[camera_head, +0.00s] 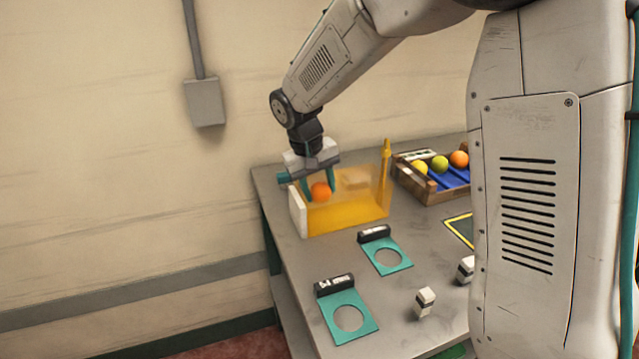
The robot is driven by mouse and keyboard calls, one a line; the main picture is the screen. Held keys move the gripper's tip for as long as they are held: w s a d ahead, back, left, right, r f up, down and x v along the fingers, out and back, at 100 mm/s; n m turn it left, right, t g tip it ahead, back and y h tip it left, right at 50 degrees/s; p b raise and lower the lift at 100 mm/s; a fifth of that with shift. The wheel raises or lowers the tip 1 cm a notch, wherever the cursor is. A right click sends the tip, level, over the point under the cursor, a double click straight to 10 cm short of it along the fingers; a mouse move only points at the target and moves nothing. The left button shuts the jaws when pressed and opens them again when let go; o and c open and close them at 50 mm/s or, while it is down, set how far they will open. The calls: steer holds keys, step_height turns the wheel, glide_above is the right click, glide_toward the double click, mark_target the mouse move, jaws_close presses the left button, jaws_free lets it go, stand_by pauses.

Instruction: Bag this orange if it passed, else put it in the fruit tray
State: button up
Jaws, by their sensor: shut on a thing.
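My gripper (318,183), with teal fingers, points down and is shut on the orange (321,191). The orange is at the left part of a yellow see-through container (347,217) with a white left end, which may be the bag. I cannot tell whether the orange is inside it, over it or behind its front wall. The fruit tray (434,198), brown with blue dividers, stands to the right and holds yellow, green and orange fruits. No pass or fail mark is readable on the orange.
Two teal plates with round holes, a nearer one (371,331) and a farther one (401,267), lie in front, each with a black display block. Small white-and-black blocks (425,302) stand to their right. A yellow-edged dark mat (459,229) is partly hidden by my body.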

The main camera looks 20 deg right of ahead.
steer(key=shift+a+x, duration=0.25)
steer(key=shift+x, duration=0.75)
steer(key=shift+f, duration=0.25)
steer(key=o, duration=1.1)
steer(key=shift+c, duration=0.2)
steer(key=shift+r, duration=0.1)
steer(key=shift+d+r+v, duration=0.1)
steer(key=shift+d+v, duration=0.2)
steer(key=shift+v, duration=1)
steer(key=shift+d+r+v, duration=0.1)
steer(key=shift+d+v, duration=0.2)
steer(key=shift+v, duration=1)
steer(key=shift+d+v, duration=0.25)
steer(key=shift+v, duration=1)
